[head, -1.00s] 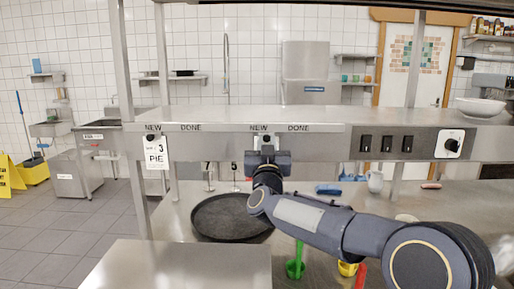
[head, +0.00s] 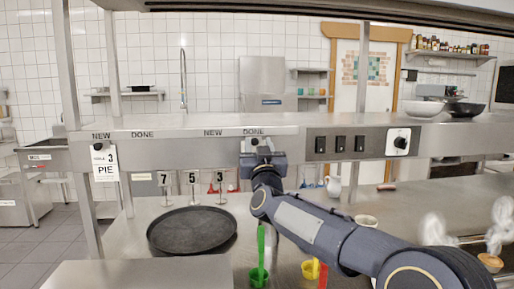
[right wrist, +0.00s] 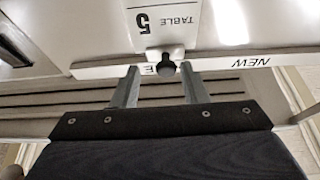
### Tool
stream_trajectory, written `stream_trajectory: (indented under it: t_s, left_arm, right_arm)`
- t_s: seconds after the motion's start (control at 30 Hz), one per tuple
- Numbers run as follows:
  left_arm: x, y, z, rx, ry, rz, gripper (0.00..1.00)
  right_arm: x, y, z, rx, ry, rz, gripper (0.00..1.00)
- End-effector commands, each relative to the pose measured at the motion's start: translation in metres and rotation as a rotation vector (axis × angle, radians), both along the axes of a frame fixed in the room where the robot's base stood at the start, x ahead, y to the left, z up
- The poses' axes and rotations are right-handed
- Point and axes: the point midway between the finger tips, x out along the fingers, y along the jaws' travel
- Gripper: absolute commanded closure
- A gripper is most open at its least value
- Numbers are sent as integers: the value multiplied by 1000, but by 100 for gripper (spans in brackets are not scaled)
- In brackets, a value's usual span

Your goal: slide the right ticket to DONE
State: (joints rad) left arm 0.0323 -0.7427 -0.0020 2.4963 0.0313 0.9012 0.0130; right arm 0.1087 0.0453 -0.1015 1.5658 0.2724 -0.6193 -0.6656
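My right gripper (head: 256,146) is at the shelf's front edge, under the right DONE label (head: 253,131). In the right wrist view its two fingers (right wrist: 157,74) stand apart, with a black knob (right wrist: 167,65) between their tips. I see gaps beside the knob and cannot tell whether a finger touches it. The right ticket (right wrist: 165,22), reading TABLE 5 upside down, hangs at this knob; in the head view the gripper mostly hides it. The knob and fingers cover most of DONE; NEW (right wrist: 251,62) is clear, off to one side. My left gripper is out of view.
The left ticket (head: 104,162), marked 3 PIE, hangs under the left NEW label (head: 101,135). A round black tray (head: 190,231) lies on the counter below.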

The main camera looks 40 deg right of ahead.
Motion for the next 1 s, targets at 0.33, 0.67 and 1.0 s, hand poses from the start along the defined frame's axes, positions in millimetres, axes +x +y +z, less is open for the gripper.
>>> stream_trajectory:
  t_s: [0.33, 0.67, 1.0]
  left_arm:
    - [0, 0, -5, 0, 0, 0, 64]
    - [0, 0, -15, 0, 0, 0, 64]
    - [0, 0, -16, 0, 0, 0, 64]
  right_arm:
    - [-13, 9, -7, 0, -1, 3, 60]
    - [-54, 34, -27, 1, -2, 2, 60]
    - [-61, 38, -30, 0, 0, 1, 60]
